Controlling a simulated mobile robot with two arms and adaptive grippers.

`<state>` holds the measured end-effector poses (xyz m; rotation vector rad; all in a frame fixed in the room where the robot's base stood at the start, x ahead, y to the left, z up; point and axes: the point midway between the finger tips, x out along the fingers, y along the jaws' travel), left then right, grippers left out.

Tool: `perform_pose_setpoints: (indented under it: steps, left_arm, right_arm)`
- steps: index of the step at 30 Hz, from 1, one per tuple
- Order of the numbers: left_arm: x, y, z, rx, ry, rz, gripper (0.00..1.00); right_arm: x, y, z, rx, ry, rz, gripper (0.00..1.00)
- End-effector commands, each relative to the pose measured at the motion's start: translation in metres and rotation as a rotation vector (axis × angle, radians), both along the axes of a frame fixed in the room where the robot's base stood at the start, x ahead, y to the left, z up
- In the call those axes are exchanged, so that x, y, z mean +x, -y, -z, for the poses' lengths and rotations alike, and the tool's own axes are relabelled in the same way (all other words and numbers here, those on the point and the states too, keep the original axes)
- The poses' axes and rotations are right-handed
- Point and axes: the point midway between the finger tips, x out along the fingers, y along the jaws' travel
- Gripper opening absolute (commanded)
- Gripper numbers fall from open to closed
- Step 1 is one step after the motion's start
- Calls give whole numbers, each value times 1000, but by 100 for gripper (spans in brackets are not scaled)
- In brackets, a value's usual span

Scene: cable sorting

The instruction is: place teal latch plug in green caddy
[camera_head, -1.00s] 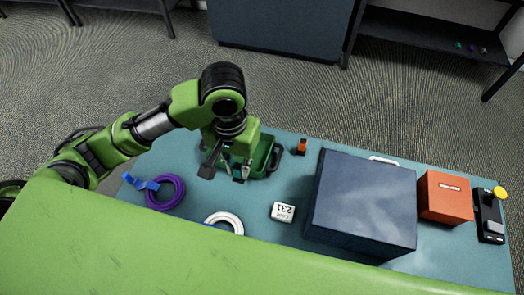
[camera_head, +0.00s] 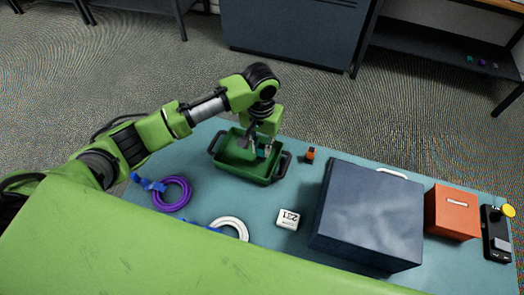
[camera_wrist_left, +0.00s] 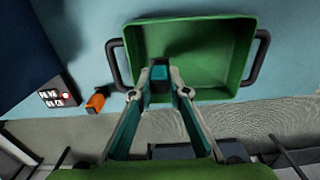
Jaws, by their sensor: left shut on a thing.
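The green caddy (camera_head: 243,175) stands at the back left of the table, with dark handles at both ends. It also shows in the left wrist view (camera_wrist_left: 238,82). My left gripper (camera_head: 259,152) reaches down over the caddy, toward its right half in the head view. In the left wrist view, its fingertips (camera_wrist_left: 160,86) are shut on the teal latch plug (camera_wrist_left: 159,74), a dark block with a teal face. The plug overlaps the caddy's interior there; its height above the floor of the caddy is unclear. My right gripper is not in view.
A small orange-and-dark item (camera_head: 310,155) stands just right of the caddy. A purple cable coil (camera_head: 186,193), a white coil (camera_head: 242,229) and a white label block (camera_head: 288,219) lie in front. A large dark box (camera_head: 367,215) and an orange box (camera_head: 452,212) are to the right.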

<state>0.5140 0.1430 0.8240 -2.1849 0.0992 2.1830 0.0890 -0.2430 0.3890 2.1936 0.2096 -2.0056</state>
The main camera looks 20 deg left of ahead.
Motion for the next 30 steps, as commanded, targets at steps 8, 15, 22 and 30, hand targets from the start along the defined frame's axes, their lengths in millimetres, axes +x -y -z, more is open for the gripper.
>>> perform_pose_setpoints:
  steps: [8,15,22,30]
  left_arm:
    - [4,-1,31,3,-1,0,0]
    - [5,0,36,1,2,0,0]
    - [4,0,39,1,1,1,32]
    - [5,0,39,1,1,0,33]
  right_arm:
    - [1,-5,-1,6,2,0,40]
    - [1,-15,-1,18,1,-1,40]
    - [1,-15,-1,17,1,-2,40]
    - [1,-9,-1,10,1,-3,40]
